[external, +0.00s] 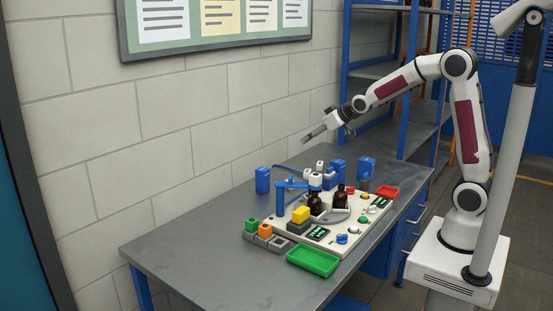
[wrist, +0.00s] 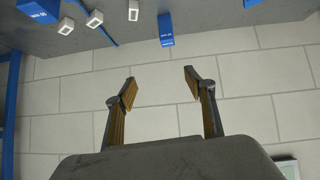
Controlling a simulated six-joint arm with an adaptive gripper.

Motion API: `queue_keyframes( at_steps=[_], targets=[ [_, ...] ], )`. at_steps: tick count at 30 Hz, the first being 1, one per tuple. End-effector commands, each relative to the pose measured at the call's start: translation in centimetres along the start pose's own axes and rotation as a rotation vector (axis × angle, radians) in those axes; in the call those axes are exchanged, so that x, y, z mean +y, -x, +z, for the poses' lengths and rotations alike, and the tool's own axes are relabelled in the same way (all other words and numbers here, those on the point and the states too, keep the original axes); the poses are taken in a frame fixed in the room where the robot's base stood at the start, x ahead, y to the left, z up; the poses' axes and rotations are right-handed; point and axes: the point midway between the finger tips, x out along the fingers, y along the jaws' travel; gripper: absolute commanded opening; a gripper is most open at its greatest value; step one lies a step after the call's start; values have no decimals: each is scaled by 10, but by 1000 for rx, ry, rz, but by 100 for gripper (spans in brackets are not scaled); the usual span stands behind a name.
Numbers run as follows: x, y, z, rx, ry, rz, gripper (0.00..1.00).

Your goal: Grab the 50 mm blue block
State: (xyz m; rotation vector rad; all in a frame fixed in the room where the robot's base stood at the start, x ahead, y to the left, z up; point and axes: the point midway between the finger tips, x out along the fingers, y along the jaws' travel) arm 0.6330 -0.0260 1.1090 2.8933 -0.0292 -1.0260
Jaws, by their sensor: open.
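Three upright blue blocks stand on the grey table in the external view: one by the wall at the left (external: 262,180), one behind the panel (external: 338,167), and one farther right (external: 367,168). I cannot tell which is the 50 mm one. In the wrist view, a blue block with a white label (wrist: 166,30) shows at top centre. Another blue labelled piece (wrist: 40,10) is cut off at the top left. My gripper (external: 307,138) is raised above the table near the wall, apart from every block. In the wrist view its two fingers (wrist: 159,78) are spread and empty.
The table's left part (external: 190,255) is clear. A brick wall (external: 180,130) stands behind.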

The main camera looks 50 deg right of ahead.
Motion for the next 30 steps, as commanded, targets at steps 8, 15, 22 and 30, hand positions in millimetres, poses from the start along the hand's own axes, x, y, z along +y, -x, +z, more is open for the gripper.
queue_keyframes(
  at_steps=[8,15,22,30],
  targets=[
    [-2,-63,-11,61,10,-14,54],
    [-6,-116,-14,117,19,-31,54],
    [-10,-164,-10,171,23,-52,54],
    [-17,-212,1,226,26,-77,54]
  ],
)
